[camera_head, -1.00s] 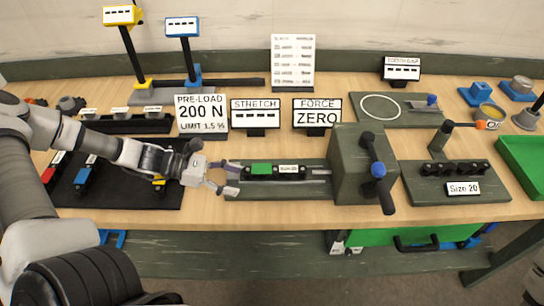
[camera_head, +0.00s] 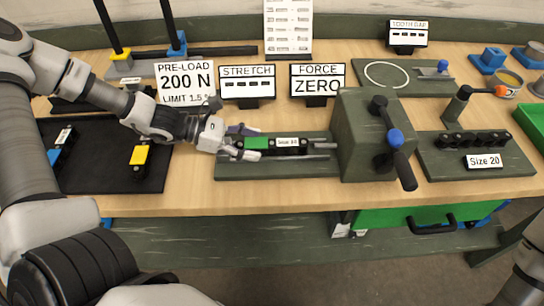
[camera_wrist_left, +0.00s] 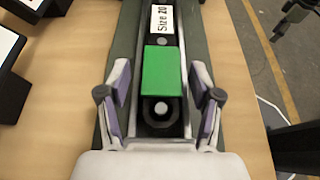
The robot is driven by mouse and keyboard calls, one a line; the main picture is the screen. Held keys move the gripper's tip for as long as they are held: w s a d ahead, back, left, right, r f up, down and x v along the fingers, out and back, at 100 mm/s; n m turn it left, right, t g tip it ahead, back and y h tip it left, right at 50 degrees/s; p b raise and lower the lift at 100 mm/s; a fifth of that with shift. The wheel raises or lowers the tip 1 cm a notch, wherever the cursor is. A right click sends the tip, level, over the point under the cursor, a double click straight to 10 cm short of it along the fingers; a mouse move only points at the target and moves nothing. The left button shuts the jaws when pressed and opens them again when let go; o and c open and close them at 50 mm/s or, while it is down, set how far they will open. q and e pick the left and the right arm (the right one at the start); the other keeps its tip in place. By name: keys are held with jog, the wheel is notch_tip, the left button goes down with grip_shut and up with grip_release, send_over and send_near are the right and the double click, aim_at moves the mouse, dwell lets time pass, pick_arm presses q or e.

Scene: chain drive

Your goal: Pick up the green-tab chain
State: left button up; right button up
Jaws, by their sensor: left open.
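The green-tab chain (camera_head: 257,143) lies in the stretch fixture on the table, a black chain with a green tab at its left end and a white "Size 20" label. In the left wrist view the green tab (camera_wrist_left: 162,72) is in the middle, with the label beyond it. My left gripper (camera_head: 249,142) is at the chain's green-tab end. Its fingers (camera_wrist_left: 161,95) are open, one on each side of the tab, with small gaps between. My right gripper is not in view; part of an arm of mine shows at the lower right edge.
The dark green fixture block (camera_head: 375,135) with a blue-knobbed handle stands right of the chain. Signs (camera_head: 247,83) stand behind it. A black mat (camera_head: 100,183) with blue and yellow-tab chains lies at left. Bare table is in front.

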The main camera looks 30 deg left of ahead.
pick_arm(q)
jog(key=shift+d, duration=0.2)
jog(key=shift+a, duration=0.1)
grip_shut()
jog(key=shift+r, duration=0.15)
